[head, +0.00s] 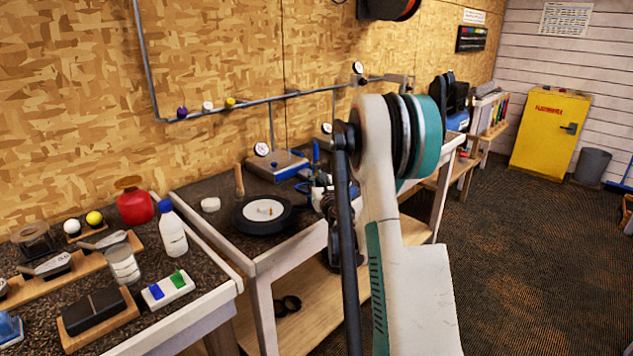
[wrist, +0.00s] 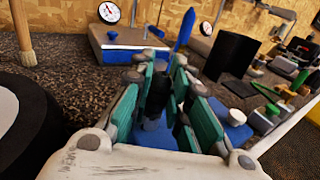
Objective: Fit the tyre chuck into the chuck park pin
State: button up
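My gripper (wrist: 165,62) has teal-padded fingers and reaches forward over the dark bench; the fingers stand apart. A dark upright piece (wrist: 157,95) shows between them above something blue; I cannot tell whether it is the tyre chuck or whether the fingers touch it. In the head view my gripper (head: 325,198) is mostly hidden behind my arm, over the far bench beside the black disc with a white ring. I cannot pick out the chuck park pin with certainty.
The black disc (head: 250,222) lies left of my gripper. A blue-sided box with a gauge (head: 278,166) stands behind. A black cylinder (wrist: 228,58) and a blue base with a white knob (wrist: 232,128) are at right.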

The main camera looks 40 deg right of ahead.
jog(key=o, duration=0.4)
jog(key=v, duration=1.2)
dwell(0.6)
